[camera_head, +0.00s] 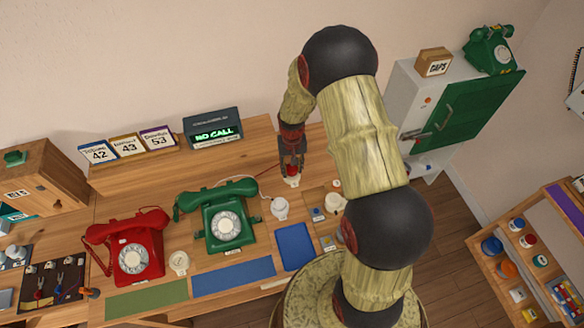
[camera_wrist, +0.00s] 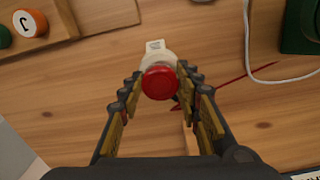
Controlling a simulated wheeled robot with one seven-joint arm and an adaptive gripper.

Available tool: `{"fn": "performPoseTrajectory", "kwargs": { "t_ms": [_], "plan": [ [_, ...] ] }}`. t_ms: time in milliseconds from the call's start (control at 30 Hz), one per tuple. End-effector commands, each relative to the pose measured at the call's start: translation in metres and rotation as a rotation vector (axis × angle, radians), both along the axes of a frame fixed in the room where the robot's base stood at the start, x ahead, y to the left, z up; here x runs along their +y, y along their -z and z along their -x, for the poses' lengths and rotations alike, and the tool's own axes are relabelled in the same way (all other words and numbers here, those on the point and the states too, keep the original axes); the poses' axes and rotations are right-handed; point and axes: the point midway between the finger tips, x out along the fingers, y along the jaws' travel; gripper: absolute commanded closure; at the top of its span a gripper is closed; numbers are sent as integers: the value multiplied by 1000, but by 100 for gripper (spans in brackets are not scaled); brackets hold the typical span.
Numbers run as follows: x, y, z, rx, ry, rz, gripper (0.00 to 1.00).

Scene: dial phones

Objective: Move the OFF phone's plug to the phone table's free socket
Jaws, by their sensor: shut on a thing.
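My gripper (camera_head: 291,160) points down at the back of the wooden table. In the wrist view, its fingers (camera_wrist: 158,72) are shut on the red round plug (camera_wrist: 160,84). A white socket (camera_wrist: 155,57) with a small label tab shows right behind the plug; I cannot tell whether the plug is seated in it. The socket also shows under the gripper in the head view (camera_head: 292,183). A thin red cord (camera_wrist: 234,80) runs on the table nearby. A red dial phone (camera_head: 133,250) and a green dial phone (camera_head: 222,217) stand at the front left.
A second white socket (camera_head: 280,209) stands right of the green phone, with a white cord near it. A sign reading NO CALL (camera_head: 213,133) and number cards (camera_head: 128,145) stand on the back shelf. Blue (camera_head: 233,277) and green mats lie in front. A cabinet (camera_head: 402,88) stands right.

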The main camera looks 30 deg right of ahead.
Motion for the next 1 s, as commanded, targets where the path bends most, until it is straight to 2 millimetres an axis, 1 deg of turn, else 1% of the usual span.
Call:
{"fn": "performPoseTrajectory", "kwargs": {
  "t_ms": [233, 767, 967, 1000],
  "plan": [
    [0, 2, 0, 0, 0, 0, 86],
    [0, 14, 0, 0, 0, 0, 86],
    [0, 13, 0, 0, 0, 0, 86],
    [0, 13, 0, 0, 0, 0, 66]
  ]
}}
